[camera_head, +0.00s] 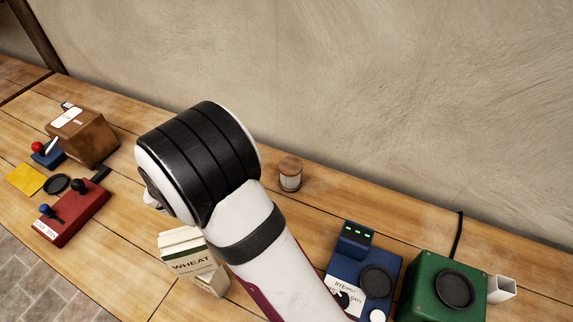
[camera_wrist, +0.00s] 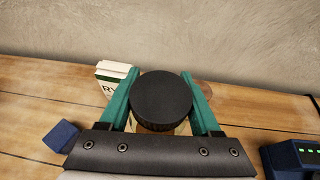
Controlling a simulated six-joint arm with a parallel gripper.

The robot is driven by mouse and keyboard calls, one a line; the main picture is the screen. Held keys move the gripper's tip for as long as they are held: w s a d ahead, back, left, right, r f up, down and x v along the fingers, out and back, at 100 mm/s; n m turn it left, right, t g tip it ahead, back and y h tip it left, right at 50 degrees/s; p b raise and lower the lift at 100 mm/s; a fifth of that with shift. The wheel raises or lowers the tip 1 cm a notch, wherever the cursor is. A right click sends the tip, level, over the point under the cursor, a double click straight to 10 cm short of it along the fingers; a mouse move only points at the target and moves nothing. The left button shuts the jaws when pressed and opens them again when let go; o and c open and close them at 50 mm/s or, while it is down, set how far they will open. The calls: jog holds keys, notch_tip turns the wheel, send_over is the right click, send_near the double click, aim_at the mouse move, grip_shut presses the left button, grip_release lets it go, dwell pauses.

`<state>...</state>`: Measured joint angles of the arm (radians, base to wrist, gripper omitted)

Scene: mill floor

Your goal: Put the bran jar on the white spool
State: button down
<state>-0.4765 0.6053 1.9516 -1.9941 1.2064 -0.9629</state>
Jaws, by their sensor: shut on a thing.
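My gripper (camera_wrist: 160,98) has two teal fingers, shut on a round jar with a wide black lid (camera_wrist: 160,95). I take it to be the bran jar; its label is not visible, and only a little of its pale body shows below the lid. In the head view my arm hides the jar and the fingers. A small spool with a brown wooden top and whitish middle (camera_head: 290,174) stands upright near the wall, right of my wrist; I take it as the white spool. In the wrist view a brownish round edge (camera_wrist: 205,88) shows just behind the jar, mostly hidden.
A wheat carton (camera_head: 188,252) stands below my wrist. A rye carton (camera_wrist: 112,72) is behind the left finger. A blue device (camera_head: 362,270) and a green box (camera_head: 440,290) stand at right. A brown box (camera_head: 85,135) and red lever panel (camera_head: 72,213) are left.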

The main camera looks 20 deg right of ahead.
jog(key=s+d+r+m+g+h, duration=0.1)
jog(key=s+d+r, duration=0.1)
jog(key=d, duration=0.6)
jog(key=s+d+r+m+g+h, duration=0.1)
jog(key=s+d+r+m+g, duration=0.1)
jog(key=d, duration=0.6)
jog(key=s+d+r+m+g+h, duration=0.1)
jog(key=s+d+r+h, duration=0.1)
jog(key=d, duration=0.6)
jog(key=shift+y, duration=0.3)
jog(key=w+a+f, duration=0.2)
jog(key=f, duration=0.1)
jog(key=w+a+f, duration=0.3)
jog(key=f, duration=0.1)
jog(key=w+a+f, duration=0.2)
jog(key=f, duration=0.1)
jog(key=shift+w+a+f, duration=0.3)
jog(key=shift+w+a, duration=0.05)
jog(key=shift+f, duration=0.4)
jog(key=shift+c, duration=0.5)
grip_release()
jog(key=shift+f, duration=0.15)
